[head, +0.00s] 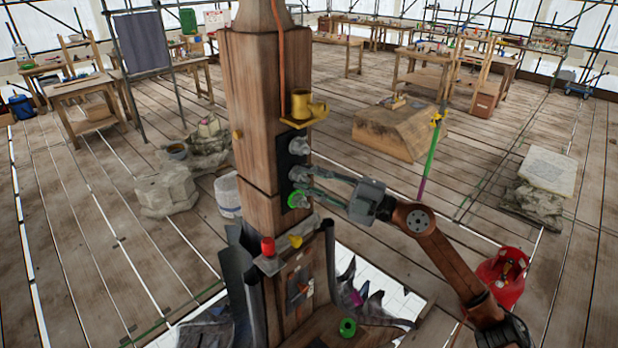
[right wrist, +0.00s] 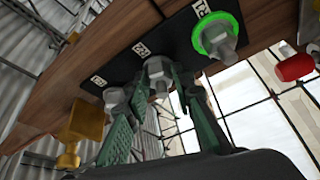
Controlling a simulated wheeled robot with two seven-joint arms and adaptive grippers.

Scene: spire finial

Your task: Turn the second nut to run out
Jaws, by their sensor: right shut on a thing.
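A black plate (head: 285,160) on the wooden post carries three grey hex nuts on bolts in a column. The middle nut (head: 299,174) is between the green fingertips of my right gripper (head: 306,180), which is shut on it. In the right wrist view the middle nut (right wrist: 158,70) shows between the fingertips (right wrist: 160,82), partly covered by them. The top nut (head: 298,146) shows at left in the right wrist view (right wrist: 115,97). The bottom nut (head: 297,200) has a bright green ring around it. My left gripper is not in view.
A yellow bracket with a cup (head: 302,105) juts from the post above the plate. Below is a small ledge (head: 285,260) with a red piece (head: 268,247) and a yellow piece. An orange cord hangs down the post. A red container (head: 503,278) stands on the floor at right.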

